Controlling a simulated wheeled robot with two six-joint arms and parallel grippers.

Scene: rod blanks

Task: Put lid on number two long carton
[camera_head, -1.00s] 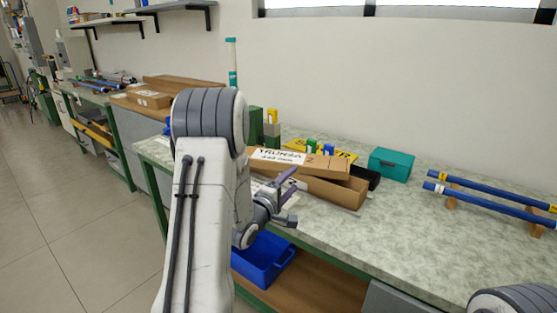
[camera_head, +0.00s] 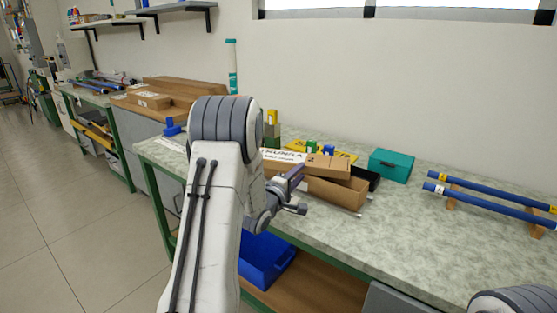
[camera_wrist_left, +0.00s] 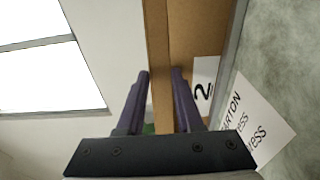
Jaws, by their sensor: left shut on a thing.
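The brown cardboard lid (camera_head: 328,161) lies over the long carton (camera_head: 342,192) on the bench, looking offset, with part of the carton showing in front and to the right. My left gripper (camera_head: 296,173) is at its near left end, shut on a thin brown cardboard edge that I take to be the lid. In the left wrist view the purple fingers (camera_wrist_left: 160,80) stand either side of this edge (camera_wrist_left: 158,50). A brown face with a white "2" label (camera_wrist_left: 203,90) lies right beside it. Whether the lid touches the carton is hidden. My right gripper is out of view.
A teal box (camera_head: 391,165) stands behind and right of the carton, with a black object (camera_head: 367,177) between. Blue rods (camera_head: 490,197) rest on wooden supports at right. A blue bin (camera_head: 265,260) sits below the bench front. The front right benchtop is clear.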

